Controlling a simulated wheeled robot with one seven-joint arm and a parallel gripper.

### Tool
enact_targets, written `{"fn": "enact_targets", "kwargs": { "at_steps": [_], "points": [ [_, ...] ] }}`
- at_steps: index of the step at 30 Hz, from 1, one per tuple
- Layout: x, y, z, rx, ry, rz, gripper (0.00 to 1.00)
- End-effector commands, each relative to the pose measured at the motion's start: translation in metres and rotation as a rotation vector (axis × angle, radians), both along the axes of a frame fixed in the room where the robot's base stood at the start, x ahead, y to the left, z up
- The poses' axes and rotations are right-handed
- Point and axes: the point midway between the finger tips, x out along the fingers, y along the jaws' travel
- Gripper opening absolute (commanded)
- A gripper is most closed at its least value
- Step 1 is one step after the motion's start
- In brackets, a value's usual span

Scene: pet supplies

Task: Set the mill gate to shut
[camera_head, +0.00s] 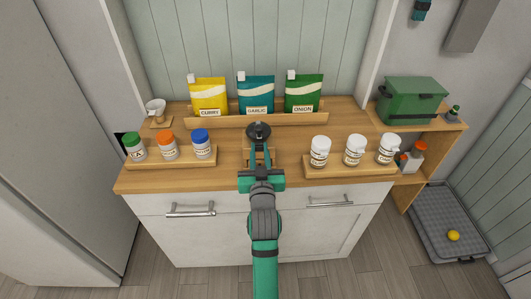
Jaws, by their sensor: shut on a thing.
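A dark, round-topped device (258,130), which looks like the mill, stands near the middle of the wooden counter. My gripper (260,151) reaches over the counter from the front and is shut on a part of this device, on its near side. My fingers and wrist hide most of its lower front. The gate and its setting are too small and too covered to make out.
Jars with coloured lids (167,146) stand on a wooden tray to the left, white-lidded jars (354,150) on a tray to the right. Several pouches (256,94) stand behind. A green box (411,100) sits far right. Bare counter (284,152) shows beside my gripper.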

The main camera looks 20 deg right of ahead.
Motion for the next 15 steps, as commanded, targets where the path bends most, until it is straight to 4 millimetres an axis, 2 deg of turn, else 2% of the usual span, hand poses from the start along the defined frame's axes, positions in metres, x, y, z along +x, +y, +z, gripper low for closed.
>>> {"fn": "enact_targets", "kwargs": {
  "at_steps": [4,5,6,7,15],
  "points": [
    [0.0013,0.0016,0.0008,0.000,-0.002,0.002,0.00],
    [0.0013,0.0016,0.0008,0.000,-0.002,0.002,0.28],
    [0.0012,0.0015,0.0007,0.000,-0.002,0.002,0.38],
    [0.0012,0.0014,0.0008,0.000,-0.002,0.002,0.41],
    [0.0004,0.0014,0.0005,0.000,-0.001,0.002,0.41]
  ]
}}
